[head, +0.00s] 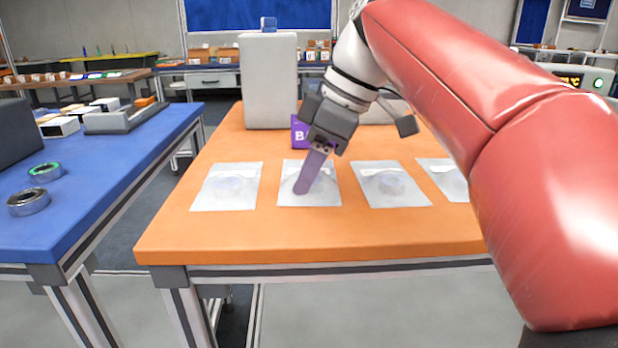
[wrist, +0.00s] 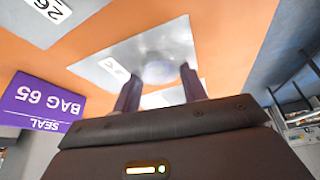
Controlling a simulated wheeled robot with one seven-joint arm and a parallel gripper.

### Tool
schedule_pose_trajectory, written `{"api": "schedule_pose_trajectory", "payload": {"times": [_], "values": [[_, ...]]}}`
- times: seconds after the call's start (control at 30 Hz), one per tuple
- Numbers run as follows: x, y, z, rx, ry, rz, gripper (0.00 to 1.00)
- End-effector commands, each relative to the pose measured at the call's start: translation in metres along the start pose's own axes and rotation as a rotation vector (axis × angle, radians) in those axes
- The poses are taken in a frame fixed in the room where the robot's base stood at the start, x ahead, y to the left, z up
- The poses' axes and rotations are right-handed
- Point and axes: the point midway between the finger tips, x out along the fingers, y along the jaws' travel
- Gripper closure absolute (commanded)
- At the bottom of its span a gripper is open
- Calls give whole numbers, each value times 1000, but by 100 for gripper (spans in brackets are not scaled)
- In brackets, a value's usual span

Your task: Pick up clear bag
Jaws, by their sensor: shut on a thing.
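Several flat clear bags with pale labels lie in a row on the orange table (head: 320,240). My gripper (head: 303,190) points down at the second clear bag from the left (head: 327,197). In the wrist view, my gripper's purple fingers (wrist: 161,75) stand a little apart at the round, pale content of this clear bag (wrist: 110,48), gripping it. The bag still looks flat at table level. Its part behind the fingers is hidden. The other clear bags are at the left (head: 212,200), right of centre (head: 400,198) and far right (head: 450,183), partly behind my arm.
A purple sign (head: 298,130) stands behind the bags; in the wrist view the sign (wrist: 40,105) reads "BAG 65 SEAL". A tall grey box (head: 270,85) stands at the back. A blue table (head: 120,160) with tape rolls (head: 28,202) is to the left. The front table strip is clear.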

Motion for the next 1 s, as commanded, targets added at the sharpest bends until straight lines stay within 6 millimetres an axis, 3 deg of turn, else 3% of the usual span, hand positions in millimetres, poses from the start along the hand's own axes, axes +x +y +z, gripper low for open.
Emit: {"api": "schedule_pose_trajectory", "payload": {"times": [0.27, 0.63, 1.0], "values": [[-9, 0, -4, -1, 1, 2, 82], [-77, 1, -34, 0, 1, 3, 82], [-92, 0, -41, 0, 0, 0, 82]]}}
